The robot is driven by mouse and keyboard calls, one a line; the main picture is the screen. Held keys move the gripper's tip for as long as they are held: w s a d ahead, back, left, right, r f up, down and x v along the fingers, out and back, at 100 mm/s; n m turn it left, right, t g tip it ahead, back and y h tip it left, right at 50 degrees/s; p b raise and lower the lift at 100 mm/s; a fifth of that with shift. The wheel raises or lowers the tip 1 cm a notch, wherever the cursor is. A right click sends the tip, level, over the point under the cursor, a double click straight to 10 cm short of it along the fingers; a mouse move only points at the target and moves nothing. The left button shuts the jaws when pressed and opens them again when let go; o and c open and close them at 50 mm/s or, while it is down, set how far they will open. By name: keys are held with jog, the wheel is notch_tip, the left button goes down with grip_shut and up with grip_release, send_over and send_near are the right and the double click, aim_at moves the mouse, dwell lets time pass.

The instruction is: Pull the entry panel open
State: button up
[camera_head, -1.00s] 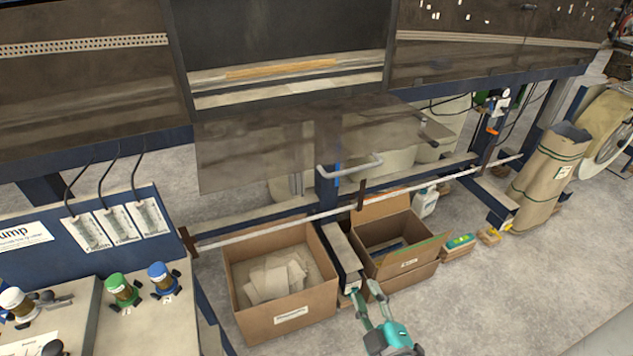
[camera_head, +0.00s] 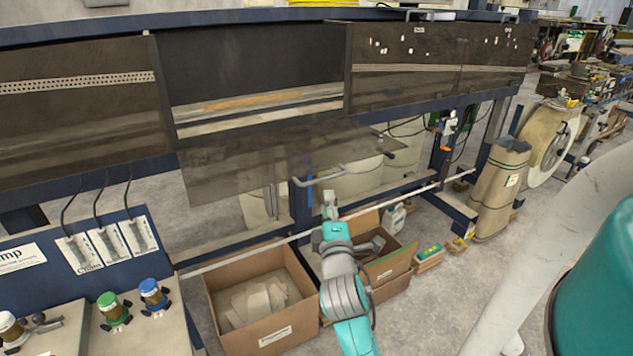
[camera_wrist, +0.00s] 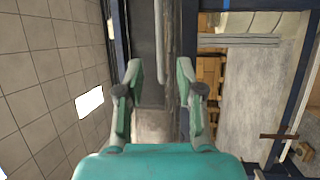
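The entry panel (camera_head: 235,170) is a smoky see-through sheet below the dark opening in the machine front. It hangs outward at a slant, with its upper edge along the frame. A grey bar handle (camera_head: 340,172) is fixed near its lower right. My gripper (camera_head: 330,200) is raised just below the handle and looks apart from it in the head view. In the wrist view my gripper (camera_wrist: 160,80) has its two green fingers spread with nothing clearly between them. A grey bar, likely the handle (camera_wrist: 162,45), shows beyond the fingertips.
Below are an open carton with paper scraps (camera_head: 225,318) and another open carton (camera_head: 395,268). A long white rail (camera_head: 400,196) runs across behind my arm. A tan sack (camera_head: 500,190) stands at right. Control boxes with coloured knobs (camera_head: 115,308) are at lower left.

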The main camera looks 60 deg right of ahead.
aim_at(324, 180)
jog(key=x, duration=1)
jog(key=shift+c, duration=0.2)
grip_shut()
